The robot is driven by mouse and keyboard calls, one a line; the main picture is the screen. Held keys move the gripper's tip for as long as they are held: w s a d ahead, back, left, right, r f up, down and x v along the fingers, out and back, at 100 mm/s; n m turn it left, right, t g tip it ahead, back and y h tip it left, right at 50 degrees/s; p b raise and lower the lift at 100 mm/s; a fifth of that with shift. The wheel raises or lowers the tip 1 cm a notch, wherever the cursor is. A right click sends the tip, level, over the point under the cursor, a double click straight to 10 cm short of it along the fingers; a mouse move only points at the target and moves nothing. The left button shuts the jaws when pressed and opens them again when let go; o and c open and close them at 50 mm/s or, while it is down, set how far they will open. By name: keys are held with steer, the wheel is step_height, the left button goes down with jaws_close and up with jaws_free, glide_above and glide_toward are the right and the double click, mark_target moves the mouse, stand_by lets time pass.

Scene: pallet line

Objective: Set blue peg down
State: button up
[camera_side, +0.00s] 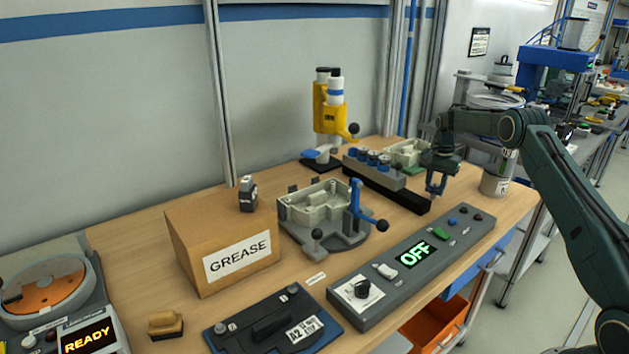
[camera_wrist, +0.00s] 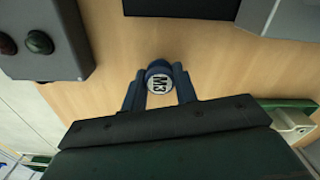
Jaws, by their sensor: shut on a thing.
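My gripper (camera_side: 437,187) is shut on a blue peg, pointing down over the wooden bench right of the long black bar. In the wrist view, the blue peg (camera_wrist: 159,72) sits between the two dark blue fingers, its round white top marked M3 facing the camera. In the side view the fingers largely hide the peg, and I cannot tell whether its lower end touches the bench. Several other blue-topped pegs (camera_side: 372,158) stand in a grey rack (camera_side: 388,178) left of my gripper.
The control panel (camera_side: 456,244) reading OFF lies in front. The black bar (camera_side: 402,197) runs before the rack. A pale housing (camera_side: 408,152) is behind, and a light can (camera_side: 494,184) stands to the right. Bare wood surrounds the peg in the wrist view.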

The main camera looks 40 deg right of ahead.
mark_target(435, 185)
steer(key=shift+f, duration=0.1)
steer(key=o, duration=1)
steer(key=shift+c, duration=0.2)
step_height(435, 185, up, 12)
stand_by(0.4)
